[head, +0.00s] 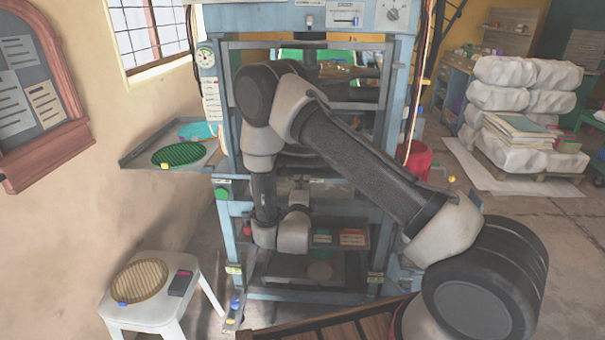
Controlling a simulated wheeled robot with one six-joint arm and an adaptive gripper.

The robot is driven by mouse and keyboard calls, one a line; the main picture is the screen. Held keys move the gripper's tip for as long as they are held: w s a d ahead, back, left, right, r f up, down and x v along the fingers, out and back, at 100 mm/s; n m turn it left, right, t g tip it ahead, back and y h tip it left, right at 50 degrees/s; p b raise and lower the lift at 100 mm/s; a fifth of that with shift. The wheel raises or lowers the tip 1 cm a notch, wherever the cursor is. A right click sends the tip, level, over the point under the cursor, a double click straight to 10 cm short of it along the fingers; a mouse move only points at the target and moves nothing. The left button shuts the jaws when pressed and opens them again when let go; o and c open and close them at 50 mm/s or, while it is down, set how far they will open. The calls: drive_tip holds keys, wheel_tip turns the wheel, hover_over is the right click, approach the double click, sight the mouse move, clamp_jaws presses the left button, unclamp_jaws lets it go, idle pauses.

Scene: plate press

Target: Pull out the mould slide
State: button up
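The plate press (403,75) is a tall blue-grey frame in the middle of the head view. My arm crosses in front of it, and its wrist bends down at the press's lower opening. My gripper's fingers do not show; the wrist and arm links hide them. Dark and metallic plates show in part behind my arm at the middle of the press. I cannot make out which of these is the mould slide, or whether my gripper touches it.
A side shelf (138,162) with a green ribbed disc (178,154) sticks out left of the press. A white stool (150,311) with a tan ribbed disc (139,281) and dark box (180,283) stands lower left. White sacks (495,101) are piled at right. A wooden slatted edge (330,330) lies in front.

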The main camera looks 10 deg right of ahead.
sight(304, 174)
drive_tip(key=x, duration=0.8)
drive_tip(key=shift+f, duration=0.1)
drive_tip(key=shift+s, duration=0.1)
clamp_jaws()
